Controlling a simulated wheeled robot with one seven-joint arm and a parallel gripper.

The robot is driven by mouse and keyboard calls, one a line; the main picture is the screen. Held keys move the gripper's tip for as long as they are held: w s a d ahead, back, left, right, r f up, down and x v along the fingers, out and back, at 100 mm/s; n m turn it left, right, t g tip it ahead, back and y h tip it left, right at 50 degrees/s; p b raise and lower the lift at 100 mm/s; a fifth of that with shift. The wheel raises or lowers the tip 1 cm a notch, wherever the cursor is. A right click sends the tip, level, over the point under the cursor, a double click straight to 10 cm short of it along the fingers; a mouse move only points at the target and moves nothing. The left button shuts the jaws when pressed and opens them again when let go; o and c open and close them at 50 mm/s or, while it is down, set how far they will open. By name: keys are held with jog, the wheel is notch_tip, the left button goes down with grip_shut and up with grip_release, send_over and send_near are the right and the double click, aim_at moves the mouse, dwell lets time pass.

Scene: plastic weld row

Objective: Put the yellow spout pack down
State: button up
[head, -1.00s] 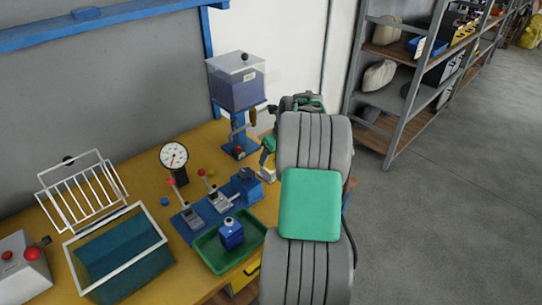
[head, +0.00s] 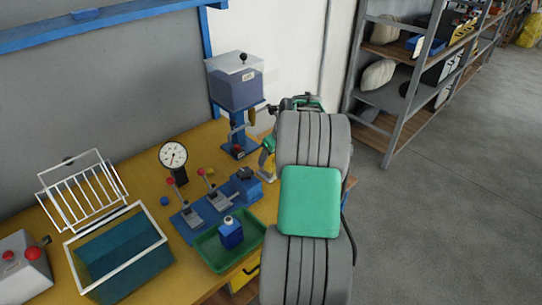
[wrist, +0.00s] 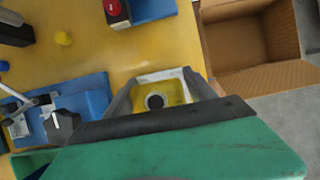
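The yellow spout pack (wrist: 175,92) shows in the wrist view as a yellow and pale body with a dark round spout facing the camera. My gripper (wrist: 160,92) has a grey finger on each side of it and looks shut on it. In the head view the pack (head: 266,168) is small and partly hidden by my arm, below the green part of my gripper (head: 268,148). It is over the right end of the yellow bench (head: 150,150), close to the edge. I cannot tell whether its bottom touches the bench.
A blue lever fixture (head: 215,202) and a green tray (head: 254,254) holding a blue bottle (head: 230,233) lie left of my arm. A blue-stand hopper machine (head: 236,88) is behind. In the wrist view an open cardboard box (wrist: 250,50) lies beyond the bench edge.

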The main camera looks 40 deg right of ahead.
jog(key=shift+s+a+f, duration=0.25)
jog(key=shift+a+f, duration=0.3)
jog(key=shift+f, duration=0.3)
jog(key=shift+r, duration=0.1)
jog(key=shift+w+r, duration=0.15)
jog(key=shift+r, duration=0.2)
jog(key=w+v, duration=0.1)
jog(key=v, duration=1.2)
jog(key=a+r+n, duration=0.2)
jog(key=a+n, duration=1.5)
jog(key=a, duration=0.5)
jog(key=s+a+f+n, duration=0.2)
jog(key=s+a+n, duration=0.4)
jog(key=n, duration=0.3)
jog(key=s+a+f+n+g, duration=0.1)
jog(key=s+a+f+n, duration=0.2)
jog(key=s+a+n, duration=0.4)
jog(key=n, duration=0.2)
jog(key=shift+s+a+n, duration=0.25)
jog(key=shift+s+n, duration=0.05)
jog(key=shift+n, duration=0.1)
